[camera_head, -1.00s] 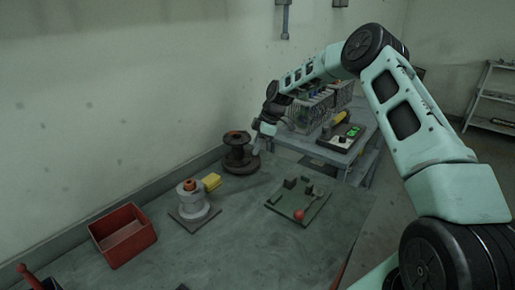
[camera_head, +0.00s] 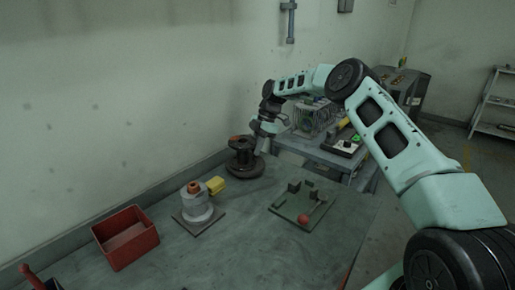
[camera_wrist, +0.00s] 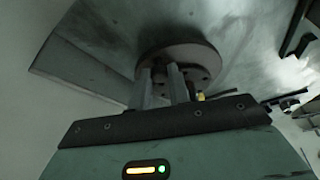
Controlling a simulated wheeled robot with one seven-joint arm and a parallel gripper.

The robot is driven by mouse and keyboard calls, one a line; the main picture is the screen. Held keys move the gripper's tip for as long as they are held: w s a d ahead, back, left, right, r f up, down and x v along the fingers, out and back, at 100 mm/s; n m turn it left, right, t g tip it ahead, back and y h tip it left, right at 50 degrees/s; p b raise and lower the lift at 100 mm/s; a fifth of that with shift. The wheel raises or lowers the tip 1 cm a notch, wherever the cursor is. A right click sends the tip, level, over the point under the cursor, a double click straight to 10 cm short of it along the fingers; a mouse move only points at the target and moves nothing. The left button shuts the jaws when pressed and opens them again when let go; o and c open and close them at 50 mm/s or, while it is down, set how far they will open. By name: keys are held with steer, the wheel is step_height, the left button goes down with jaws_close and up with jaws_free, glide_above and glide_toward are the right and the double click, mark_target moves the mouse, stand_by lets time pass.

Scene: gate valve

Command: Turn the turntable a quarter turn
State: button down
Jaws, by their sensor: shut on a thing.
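The turntable appears to be the dark, round, spool-like stand (camera_head: 241,165) at the back of the bench, against the wall. It has a wide disc base and a small orange-brown part on top. In the wrist view its round disc (camera_wrist: 203,52) lies just beyond the fingertips. My gripper (camera_head: 264,147) is at the stand's right side. In the wrist view my gripper (camera_wrist: 160,74) is shut on a small part at the disc's near edge. That part is mostly hidden between the fingers.
Left of the stand is a grey cylinder (camera_head: 197,208) on a square plate, with a yellow block (camera_head: 216,186) beside it. A red bin (camera_head: 126,240) is at the left. A green plate (camera_head: 289,207) with a red ball (camera_head: 303,219) lies right. A side table (camera_head: 318,151) stands behind.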

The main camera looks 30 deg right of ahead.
steer(key=shift+w+n, duration=0.2)
steer(key=shift+n, duration=0.1)
stand_by(0.4)
steer(key=c, duration=1.3)
jaws_free()
steer(key=shift+p+v, duration=2.3)
steer(key=shift+v, duration=6.45)
steer(key=shift+w+a, duration=0.15)
steer(key=shift+w, duration=0.05)
